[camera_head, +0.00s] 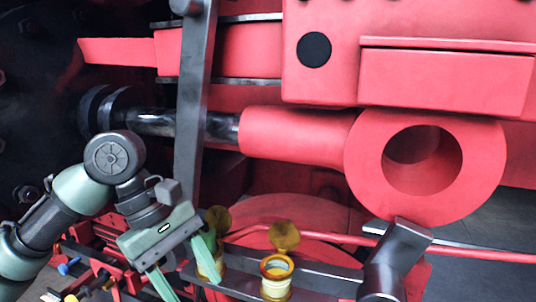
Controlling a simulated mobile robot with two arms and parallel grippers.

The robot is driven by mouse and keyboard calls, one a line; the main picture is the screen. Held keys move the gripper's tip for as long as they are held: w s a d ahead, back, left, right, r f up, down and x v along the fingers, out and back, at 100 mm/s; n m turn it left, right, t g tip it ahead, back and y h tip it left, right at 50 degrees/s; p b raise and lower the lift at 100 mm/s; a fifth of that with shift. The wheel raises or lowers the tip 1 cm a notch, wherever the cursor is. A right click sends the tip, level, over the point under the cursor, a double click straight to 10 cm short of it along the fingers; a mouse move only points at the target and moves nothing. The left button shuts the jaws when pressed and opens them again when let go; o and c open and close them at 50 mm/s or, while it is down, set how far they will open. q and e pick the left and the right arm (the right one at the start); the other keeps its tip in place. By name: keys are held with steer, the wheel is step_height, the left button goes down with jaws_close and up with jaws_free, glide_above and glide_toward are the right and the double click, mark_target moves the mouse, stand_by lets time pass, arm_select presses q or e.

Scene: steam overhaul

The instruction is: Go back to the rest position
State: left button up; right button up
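My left gripper (188,280) reaches in from the left, with its two pale green fingers pointing down and spread apart. Nothing shows held between them. Its right-hand finger overlaps a yellow cup (217,268) with a raised round lid (218,219); I cannot tell whether they touch. A second yellow cup (276,279) with its round lid (284,236) up stands to the right, clear of the gripper. My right gripper is not in view.
A red rod with a large ring end (476,165) and a grey upright bar (191,110) fill the space above. A dark angled metal piece (396,260) stands at lower right. Red parts and small coloured items (69,267) lie below left.

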arm_select(q)
steer(key=s+d+f+m+t+h, duration=0.1)
steer(key=s+d+f+m+t, duration=0.2)
steer(key=f, duration=0.8)
steer(key=d+f+m+h, duration=0.1)
steer(key=d+f+m, duration=0.3)
steer(key=f, duration=0.7)
steer(key=s+a+f+m+t+y, duration=0.2)
steer(key=s+a+f+m+y, duration=0.35)
steer(key=s+a+f, duration=0.9)
step_height(320, 180, down, 30)
steer(key=s+a+g+b, duration=0.1)
steer(key=s+g+b, duration=0.1)
steer(key=b, duration=0.5)
steer(key=s+a+f+b, duration=0.1)
steer(key=s+f+b, duration=0.1)
steer(key=s+f, duration=0.6)
steer(key=s+a+f+b, duration=0.2)
steer(key=s+f, duration=0.6)
steer(key=f, duration=0.6)
steer(key=shift+s+g+y+b, duration=0.3)
steer(key=shift+g+y+b, duration=0.1)
steer(key=shift+y, duration=0.05)
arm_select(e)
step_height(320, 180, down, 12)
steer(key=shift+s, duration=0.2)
